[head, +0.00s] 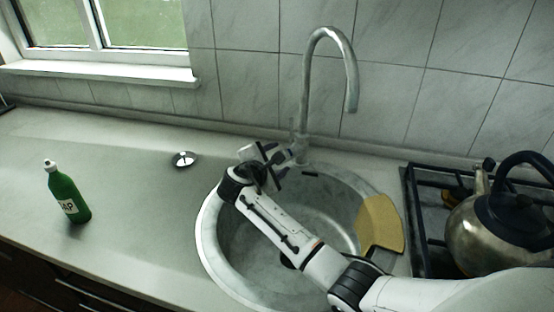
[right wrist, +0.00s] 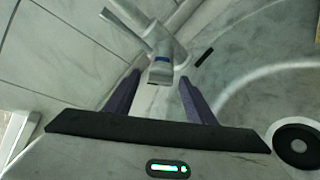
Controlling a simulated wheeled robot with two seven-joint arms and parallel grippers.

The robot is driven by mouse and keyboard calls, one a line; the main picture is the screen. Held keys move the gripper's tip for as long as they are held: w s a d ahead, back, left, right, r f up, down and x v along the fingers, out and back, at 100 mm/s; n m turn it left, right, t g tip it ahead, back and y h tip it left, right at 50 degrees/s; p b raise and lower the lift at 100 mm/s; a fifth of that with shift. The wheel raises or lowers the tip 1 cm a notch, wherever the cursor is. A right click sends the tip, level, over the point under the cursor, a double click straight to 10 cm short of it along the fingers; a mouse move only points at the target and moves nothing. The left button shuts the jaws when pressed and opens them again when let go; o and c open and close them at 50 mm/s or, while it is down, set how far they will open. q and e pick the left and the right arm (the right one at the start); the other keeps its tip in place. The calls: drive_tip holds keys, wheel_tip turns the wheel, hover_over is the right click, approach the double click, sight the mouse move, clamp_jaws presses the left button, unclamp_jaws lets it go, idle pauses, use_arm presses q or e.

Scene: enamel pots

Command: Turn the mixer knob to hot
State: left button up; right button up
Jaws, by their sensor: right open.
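The metal mixer tap (head: 303,143) stands at the back rim of the round sink. Its knob (right wrist: 160,72) is a short metal stub with a blue mark, pointing toward my right wrist camera. My right gripper (head: 284,158) reaches across the sink to the left side of the tap base. In the right wrist view, its two purple-grey fingers (right wrist: 160,77) are spread, with the knob's end between or just beyond their tips. No contact is clear, and in the head view the gripper partly hides the knob. My left gripper is out of view.
The sink (head: 207,235) lies under my right arm, with a yellowish board or cloth (head: 380,224) on its right rim. A kettle (head: 500,222) stands on the stove at right. A green bottle (head: 68,195) and a small metal disc (head: 184,159) are on the left counter.

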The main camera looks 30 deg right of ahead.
drive_tip(key=v, duration=1)
drive_tip(key=shift+a, duration=0.15)
drive_tip(key=shift+s, duration=0.15)
